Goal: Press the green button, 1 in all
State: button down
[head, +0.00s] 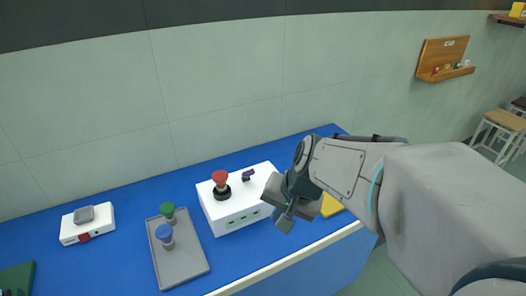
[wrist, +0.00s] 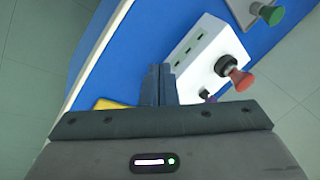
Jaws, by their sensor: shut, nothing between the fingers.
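A green round-topped piece (head: 167,209) with a grey stem stands on a grey tray (head: 197,262); it is the only green button-like thing I see. In the wrist view the green top (wrist: 271,14) shows at the upper right corner, beside the white box. My gripper (head: 285,222) is shut and empty, in front of the right part of the white box in the head view, well to the right of the green piece. In the wrist view its shut fingers (wrist: 158,86) point toward the bench, apart from the green piece.
A white box (head: 238,212) with a red mushroom button (head: 220,178) and a purple knob (head: 248,174) stands between gripper and tray. A blue-topped piece (head: 164,234) shares the tray. A white device (head: 88,224) stands left. A yellow item (head: 331,205) lies right on the blue bench (head: 118,262).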

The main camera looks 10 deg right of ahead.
jog(key=w+d+r+m+t+y+p, duration=0.1)
jog(key=w+d+m+t+p, duration=0.1)
jog(key=w+m, duration=0.6)
jog(key=w+d+r+m+t+p, duration=0.2)
jog(key=w+m+p, duration=0.2)
jog(key=w+m, duration=0.3)
jog(key=w, duration=0.4)
jog(key=shift+d+m+y, duration=0.35)
jog(key=shift+m+y, duration=0.05)
notch_tip(320, 180, down, 9)
jog(key=b, duration=0.8)
jog(key=shift+r, duration=0.1)
dwell(0.5)
jog(key=shift+f+b, duration=0.4)
jog(key=shift+b, duration=0.25)
